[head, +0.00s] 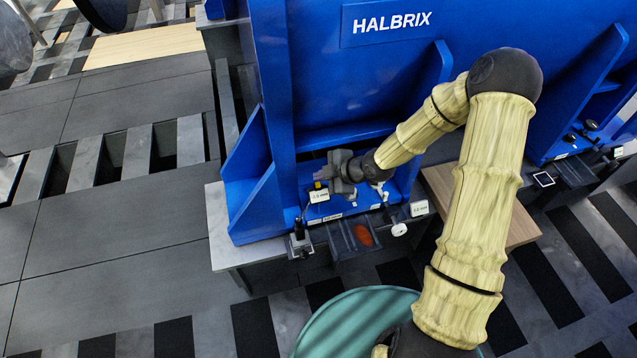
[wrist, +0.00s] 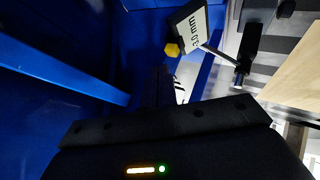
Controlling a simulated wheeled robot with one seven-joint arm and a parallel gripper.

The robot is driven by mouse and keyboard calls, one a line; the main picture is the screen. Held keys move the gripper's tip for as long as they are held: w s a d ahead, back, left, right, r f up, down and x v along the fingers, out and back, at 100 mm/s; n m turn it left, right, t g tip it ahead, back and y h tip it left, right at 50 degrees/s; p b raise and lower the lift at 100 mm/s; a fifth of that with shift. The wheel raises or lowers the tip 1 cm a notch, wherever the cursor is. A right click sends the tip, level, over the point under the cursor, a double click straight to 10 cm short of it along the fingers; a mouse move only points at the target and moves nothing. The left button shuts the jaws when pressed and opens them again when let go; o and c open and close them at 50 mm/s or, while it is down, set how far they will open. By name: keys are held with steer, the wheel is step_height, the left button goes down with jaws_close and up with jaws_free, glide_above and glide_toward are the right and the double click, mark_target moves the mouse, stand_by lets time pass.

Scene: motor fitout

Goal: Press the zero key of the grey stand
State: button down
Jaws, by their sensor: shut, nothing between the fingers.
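My gripper (head: 328,174) is shut and empty, low in front of the blue machine, its tip pointing left. In the wrist view its dark fingers (wrist: 165,90) are hard to make out against the shade. A white readout marked in mm (head: 319,196) stands just below the gripper, with a small yellow piece at its top edge. The readout also shows in the wrist view (wrist: 190,30), tilted, beside a yellow knob (wrist: 172,49). A small grey stand with a black post (head: 300,243) is at the bench's front edge. I cannot make out a zero key on it.
The blue machine wall (head: 370,75) and its slanted left rib (head: 248,165) close in the gripper. A dark tray with a red oval (head: 362,235), a white round piece (head: 399,229) and a second readout (head: 419,208) lie along the front edge.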

steer(key=shift+f, duration=0.4)
steer(key=shift+f+b, duration=0.45)
steer(key=shift+b, duration=0.1)
stand_by(0.5)
steer(key=shift+r, duration=0.15)
steer(key=shift+r+p, duration=0.75)
steer(key=shift+p, duration=0.05)
step_height(320, 180, up, 5)
steer(key=p, duration=0.4)
stand_by(1.0)
